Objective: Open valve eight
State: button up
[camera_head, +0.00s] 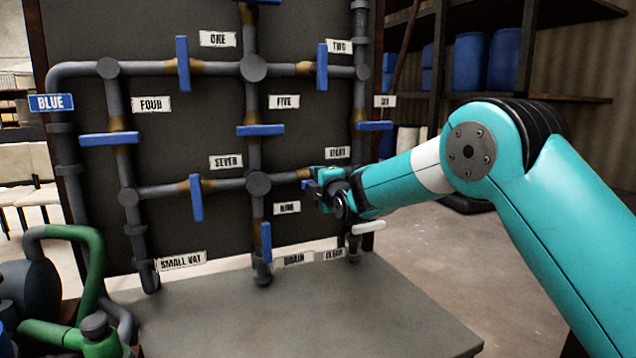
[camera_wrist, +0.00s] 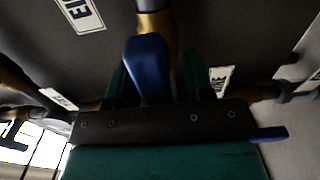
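The board carries grey pipes with blue-handled valves. The EIGHT label (camera_head: 338,153) is at the right of the board, above valve eight (camera_head: 307,187), whose blue handle is mostly hidden by my gripper in the head view. My gripper (camera_head: 316,180) is at that valve. In the wrist view, the blue handle (camera_wrist: 147,68) is between the two green fingers of my gripper (camera_wrist: 155,82). A dark gap shows at the handle's right side, so the fingers look open around it. I cannot tell how the handle is turned.
Valve nine's upright handle (camera_head: 266,242) is below and left of my gripper. Valve six's level handle (camera_head: 374,126) is above right. A grey table (camera_head: 400,310) is in front, and green hoses (camera_head: 92,260) stand at left.

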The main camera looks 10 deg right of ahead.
jog(key=b+v, duration=0.1)
jog(key=v, duration=1.6)
jog(key=shift+s+b, duration=0.25)
jog(key=shift+b, duration=0.05)
jog(key=shift+r, duration=0.1)
jog(key=s+f+m+g, duration=0.4)
jog(key=s+m+g, duration=0.4)
jog(key=s, duration=1)
jog(key=s+f+m+g, duration=0.3)
jog(key=s+m+g, duration=0.45)
jog(key=s, duration=0.95)
notch_tip(320, 180, up, 18)
jog(key=n+g+p, duration=0.1)
jog(key=g+p, duration=0.1)
jog(key=p, duration=1.6)
jog(key=shift+d+h, duration=0.4)
jog(key=shift+s, duration=0.15)
